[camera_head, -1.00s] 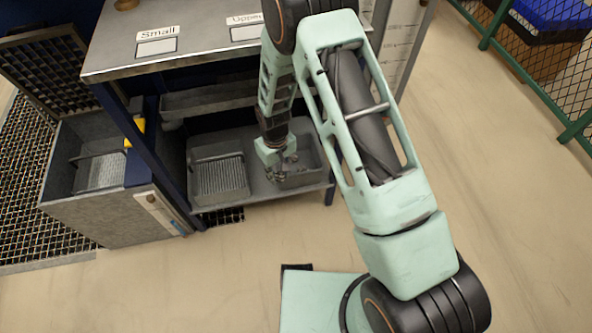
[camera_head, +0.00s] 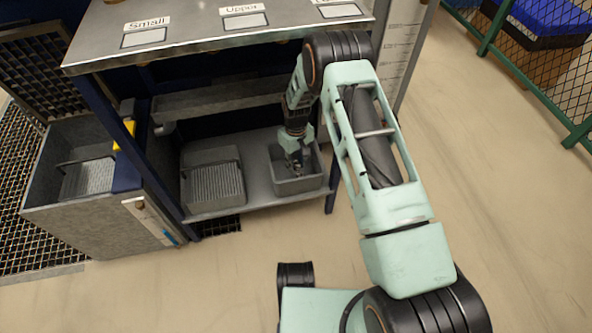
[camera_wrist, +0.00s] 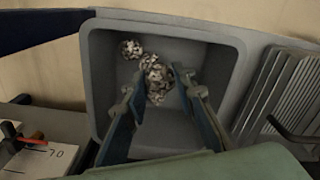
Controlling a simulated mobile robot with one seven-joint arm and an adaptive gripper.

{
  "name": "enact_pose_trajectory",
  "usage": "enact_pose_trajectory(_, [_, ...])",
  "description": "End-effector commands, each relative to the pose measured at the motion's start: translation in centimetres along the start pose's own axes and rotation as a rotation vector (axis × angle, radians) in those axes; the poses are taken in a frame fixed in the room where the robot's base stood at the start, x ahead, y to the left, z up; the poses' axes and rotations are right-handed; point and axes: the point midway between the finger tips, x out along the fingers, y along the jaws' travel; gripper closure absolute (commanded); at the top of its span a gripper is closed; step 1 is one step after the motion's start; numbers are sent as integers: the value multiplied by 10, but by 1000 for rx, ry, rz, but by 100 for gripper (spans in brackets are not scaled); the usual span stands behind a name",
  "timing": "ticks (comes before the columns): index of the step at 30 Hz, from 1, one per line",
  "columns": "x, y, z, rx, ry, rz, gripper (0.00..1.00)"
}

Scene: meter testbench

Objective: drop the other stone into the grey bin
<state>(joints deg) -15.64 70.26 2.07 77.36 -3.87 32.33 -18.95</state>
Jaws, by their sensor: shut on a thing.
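My gripper (camera_head: 296,168) reaches into the open grey bin (camera_head: 312,184) on the lower shelf. In the wrist view the gripper (camera_wrist: 158,78) has its fingertips closed on a black-and-white speckled stone (camera_wrist: 158,88), over the inside of the grey bin (camera_wrist: 215,44). Two more speckled patches, likely other stones, show past the fingertips: one stone (camera_wrist: 131,48) near the bin's corner, one (camera_wrist: 150,63) close to the held stone. I cannot tell whether the held stone touches these or the floor. In the head view the stones are hardly visible.
A ribbed grey tray (camera_head: 213,184) stands beside the bin. A shelf (camera_head: 215,104) and the bench top (camera_head: 190,48) are above it, and a bench leg (camera_head: 331,196) is at its right.

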Motion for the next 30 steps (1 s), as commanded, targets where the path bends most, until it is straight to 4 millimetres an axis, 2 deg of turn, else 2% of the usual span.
enact_pose_trajectory(3, [22,0,1,0,-3,-1,99])
enact_pose_trajectory(6, [31,0,0,1,-1,0,99])
enact_pose_trajectory(13, [30,0,0,1,0,0,99])
enact_pose_trajectory(28, [42,0,0,1,0,0,99])
enact_pose_trajectory(29, [42,0,0,1,0,0,74])
enact_pose_trajectory(30, [42,0,0,1,0,0,70])
